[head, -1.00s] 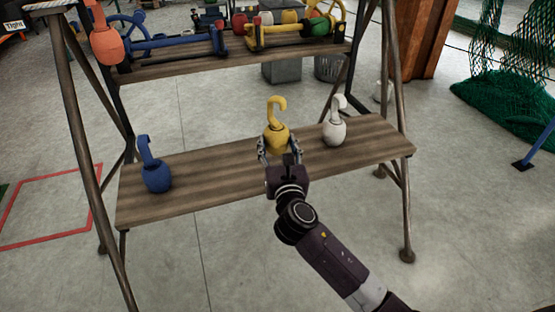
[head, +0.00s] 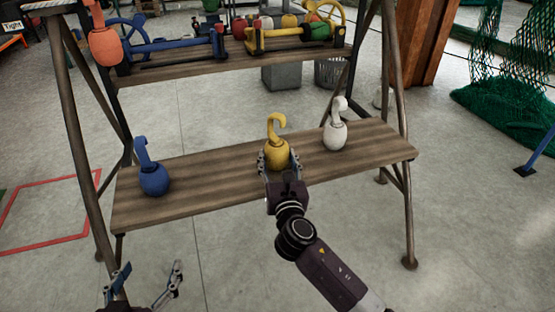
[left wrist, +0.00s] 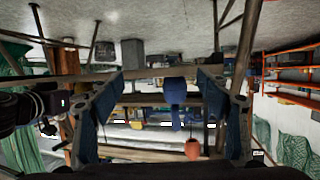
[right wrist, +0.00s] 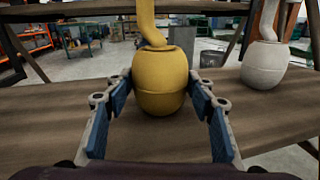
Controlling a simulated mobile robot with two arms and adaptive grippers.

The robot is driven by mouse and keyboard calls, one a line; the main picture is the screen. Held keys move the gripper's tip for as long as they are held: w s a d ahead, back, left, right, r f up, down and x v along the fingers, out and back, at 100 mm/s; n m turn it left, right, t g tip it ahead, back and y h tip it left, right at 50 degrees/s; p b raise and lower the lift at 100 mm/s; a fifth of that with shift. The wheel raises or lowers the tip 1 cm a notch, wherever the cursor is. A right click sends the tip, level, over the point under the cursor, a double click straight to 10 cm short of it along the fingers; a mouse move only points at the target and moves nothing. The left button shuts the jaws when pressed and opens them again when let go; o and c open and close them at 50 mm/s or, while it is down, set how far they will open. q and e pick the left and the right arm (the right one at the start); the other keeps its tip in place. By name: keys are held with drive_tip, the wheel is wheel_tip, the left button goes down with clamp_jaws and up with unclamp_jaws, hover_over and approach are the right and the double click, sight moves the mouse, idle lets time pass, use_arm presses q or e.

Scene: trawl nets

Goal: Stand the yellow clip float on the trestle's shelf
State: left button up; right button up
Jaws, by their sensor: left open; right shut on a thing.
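The yellow clip float (head: 277,155) is upright with its hook on top, at the middle of the trestle's wooden shelf (head: 215,190). My right gripper (head: 279,162) is shut on its round body from the front. In the right wrist view the fingers lie on either side of the yellow float (right wrist: 162,85), whose base appears at the board; I cannot tell whether it bears its weight there. My left gripper (head: 150,272) is open and empty, low in front of the shelf's left end.
A blue clip float (head: 154,180) stands at the shelf's left and a white one (head: 335,136) to the right of the yellow one. An orange float (head: 105,46) hangs at the upper left. The upper board (head: 180,68) carries blue and yellow frames. Shelf between blue and yellow is clear.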

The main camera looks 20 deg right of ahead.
drive_tip(key=shift+f, duration=0.1)
drive_tip(key=o, duration=1.2)
